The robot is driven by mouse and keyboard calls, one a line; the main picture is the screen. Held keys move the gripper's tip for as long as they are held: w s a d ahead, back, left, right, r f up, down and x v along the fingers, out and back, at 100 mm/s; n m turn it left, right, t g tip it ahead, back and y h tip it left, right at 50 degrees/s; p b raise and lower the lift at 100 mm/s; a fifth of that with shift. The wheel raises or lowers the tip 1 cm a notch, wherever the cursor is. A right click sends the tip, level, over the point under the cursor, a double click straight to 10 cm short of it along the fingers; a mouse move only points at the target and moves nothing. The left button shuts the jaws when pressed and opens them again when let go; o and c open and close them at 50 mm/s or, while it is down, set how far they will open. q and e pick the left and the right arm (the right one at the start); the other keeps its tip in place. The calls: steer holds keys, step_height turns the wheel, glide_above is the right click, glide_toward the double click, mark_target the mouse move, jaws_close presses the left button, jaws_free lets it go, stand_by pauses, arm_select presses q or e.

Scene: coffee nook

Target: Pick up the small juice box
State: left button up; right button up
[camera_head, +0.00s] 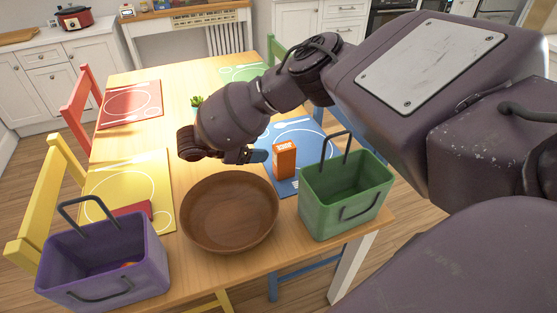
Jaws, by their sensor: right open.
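A small orange juice box (285,160) stands upright on the blue placemat (290,131), just left of the green basket. My right gripper (258,156) is at the left of the juice box, close to it and pointing right toward it. The gripper is open and holds nothing that I can see. A narrow gap seems to lie between its tip and the box. One finger is mostly hidden. My left gripper is not in view.
A brown bowl (230,212) sits in front of the gripper. A green basket (344,197) stands right of the box, and a purple basket (104,262) is at the front left. A red item (132,209) lies on the yellow placemat (157,176).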

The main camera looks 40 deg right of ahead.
mark_target(282, 147)
steer(key=x, duration=0.4)
steer(key=shift+f+b, duration=0.15)
steer(key=shift+b, duration=0.25)
steer(key=shift+d, duration=0.35)
steer(key=x, duration=0.1)
steer(key=b+x, duration=0.1)
steer(key=x, duration=0.2)
steer(key=shift+w+f+b, duration=0.15)
steer(key=shift+w+b, duration=0.15)
steer(key=shift+b, duration=0.05)
steer(key=shift+d+f, duration=0.1)
steer(key=shift+d, duration=0.2)
steer(key=shift+s+d, duration=0.15)
steer(key=shift+d, duration=0.05)
jaws_close()
